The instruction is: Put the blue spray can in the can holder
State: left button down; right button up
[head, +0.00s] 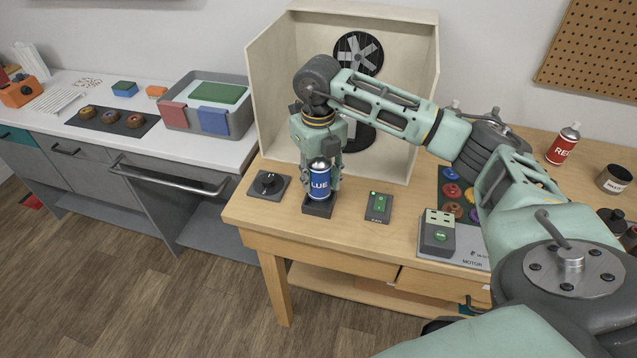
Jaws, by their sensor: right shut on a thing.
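The blue spray can (319,183) is upright near the left front of the wooden workbench. Its label reads "LUE", the first letter being out of sight. My right gripper (321,178) reaches down from above and is shut on the can, with a finger on each side. The small black square can holder (318,209) is directly under the can. The can's lower end meets the holder's rim in this view; I cannot tell how deep it sits. My left gripper is not in view.
A black knob box (268,184) is left of the holder, and a green-lit switch box (378,207) is to its right. A pale booth (276,93) with a fan stands behind. A red spray can (563,144) stands at the far right. The bench's front edge is close.

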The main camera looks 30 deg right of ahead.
aim_at(318, 188)
notch_tip(318, 188, down, 3)
jog(key=shift+s+f+p, duration=0.1)
jog(key=shift+f+p, duration=0.1)
jog(key=shift+p, duration=0.5)
jog(key=shift+f, duration=0.2)
jog(key=shift+f, duration=0.2)
jog(key=o, duration=1.3)
